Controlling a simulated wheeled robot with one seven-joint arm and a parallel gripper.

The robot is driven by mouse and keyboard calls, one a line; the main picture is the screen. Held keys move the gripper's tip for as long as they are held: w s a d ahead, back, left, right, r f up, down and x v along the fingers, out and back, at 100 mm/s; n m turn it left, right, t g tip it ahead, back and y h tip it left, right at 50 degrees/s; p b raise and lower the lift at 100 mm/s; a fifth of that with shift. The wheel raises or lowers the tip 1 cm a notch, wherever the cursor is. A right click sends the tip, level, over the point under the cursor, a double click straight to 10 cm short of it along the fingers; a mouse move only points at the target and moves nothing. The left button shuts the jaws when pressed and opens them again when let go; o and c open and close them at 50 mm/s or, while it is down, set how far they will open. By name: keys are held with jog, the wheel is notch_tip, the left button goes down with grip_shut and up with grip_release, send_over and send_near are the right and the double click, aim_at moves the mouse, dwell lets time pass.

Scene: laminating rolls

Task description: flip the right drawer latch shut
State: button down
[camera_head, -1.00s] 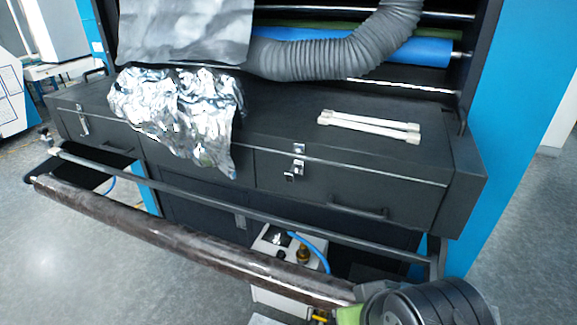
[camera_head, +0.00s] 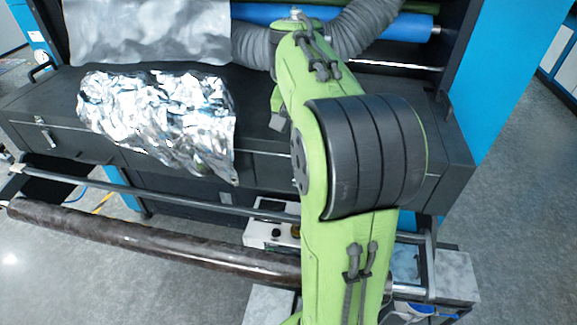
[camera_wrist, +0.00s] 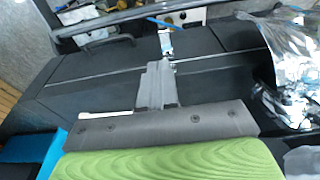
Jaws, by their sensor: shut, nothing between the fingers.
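The right drawer latch (camera_wrist: 166,42) is a small bright metal piece on the dark drawer front in the wrist view. My gripper (camera_wrist: 160,70) is shut and empty, its narrow grey fingers pointing at the latch. The tips are very close to the latch's near end, by the lid seam; I cannot tell whether they touch. Whether the latch lever is folded or out is unclear at this size. In the head view my arm hides the right latch and most of the right drawer. The left latch (camera_head: 46,137) shows at the far left of the cabinet.
Crumpled silver foil (camera_head: 160,120) lies over the cabinet top and front, left of my arm; it also shows in the wrist view (camera_wrist: 292,75). A white rod (camera_wrist: 90,117) lies on the top beside my gripper. A rail and a dark roll (camera_head: 150,240) run in front.

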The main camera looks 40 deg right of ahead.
notch_tip(320, 180, down, 14)
jog(key=w+d, duration=0.2)
jog(key=shift+w+a+f+b, duration=0.1)
jog(key=shift+f+b, duration=0.05)
jog(key=shift+b, duration=0.3)
jog(key=shift+w+d+f+t+h+b, duration=0.1)
jog(key=shift+f+t+h+b, duration=1.45)
jog(key=shift+b, duration=4.1)
jog(key=shift+w+d+f+t+h+b, duration=0.15)
jog(key=shift+f+t+h+b, duration=1)
jog(key=shift+b, duration=4.55)
jog(key=shift+d+f+t+h+b, duration=0.1)
jog(key=shift+f+t+h+b, duration=0.5)
jog(key=shift+f+h+b, duration=3.3)
notch_tip(320, 180, up, 2)
jog(key=y+b, duration=0.3)
jog(key=y, duration=0.1)
jog(key=shift+r+y+b, duration=0.15)
jog(key=shift+y+b, duration=0.15)
jog(key=shift+y, duration=0.1)
